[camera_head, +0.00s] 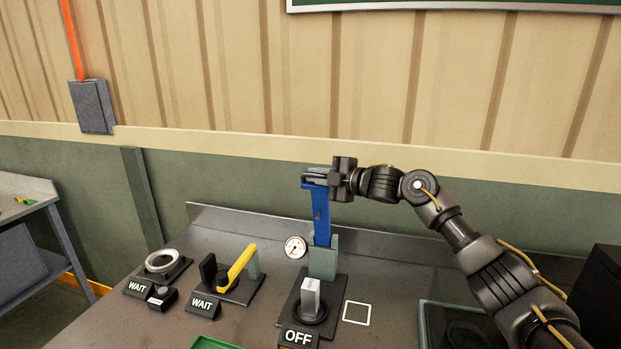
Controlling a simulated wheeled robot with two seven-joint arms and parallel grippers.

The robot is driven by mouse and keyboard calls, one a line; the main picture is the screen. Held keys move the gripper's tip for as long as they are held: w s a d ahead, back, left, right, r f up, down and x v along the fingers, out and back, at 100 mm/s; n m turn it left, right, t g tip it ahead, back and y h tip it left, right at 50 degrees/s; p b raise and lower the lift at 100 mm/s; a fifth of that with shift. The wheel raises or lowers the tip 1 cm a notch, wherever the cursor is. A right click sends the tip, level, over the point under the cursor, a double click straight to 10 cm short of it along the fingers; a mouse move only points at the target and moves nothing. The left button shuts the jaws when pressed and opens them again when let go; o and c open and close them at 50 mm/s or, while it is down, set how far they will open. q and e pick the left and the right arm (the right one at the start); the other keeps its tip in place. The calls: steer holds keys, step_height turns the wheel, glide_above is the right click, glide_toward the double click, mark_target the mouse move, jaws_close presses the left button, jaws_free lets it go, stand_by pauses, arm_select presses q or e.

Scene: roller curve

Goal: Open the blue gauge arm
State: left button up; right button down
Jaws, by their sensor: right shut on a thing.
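The blue gauge arm (321,217) stands nearly upright on a grey-green bracket (323,258) at the back of the bench. A small round gauge (295,247) is beside its lower end, on the left. My right gripper (318,178) comes in from the right and is shut on the top end of the blue arm. The gripper's fingers hide part of that top end. Below the bracket is a black base with a grey block (310,297) and a sign reading OFF (299,338). My left gripper is not in view.
A yellow handle (236,266) and a pale ring (160,261), each with a WAIT sign, stand to the left on the metal bench (230,225). A green tray edge (212,343) shows at the front. A dark box (598,296) stands at the far right.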

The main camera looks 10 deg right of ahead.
stand_by(0.3)
steer(key=c, duration=1.5)
jaws_free()
steer(key=shift+a, duration=0.1)
steer(key=shift+o, duration=0.2)
steer(key=shift+s, duration=0.1)
steer(key=shift+f, duration=0.1)
steer(key=shift+s+d+f+b, duration=0.1)
steer(key=shift+s+d+b, duration=0.1)
steer(key=shift+b, duration=0.1)
steer(key=r+b+v, duration=0.1)
steer(key=b+v, duration=0.3)
steer(key=v, duration=0.6)
steer(key=shift+d+r, duration=0.1)
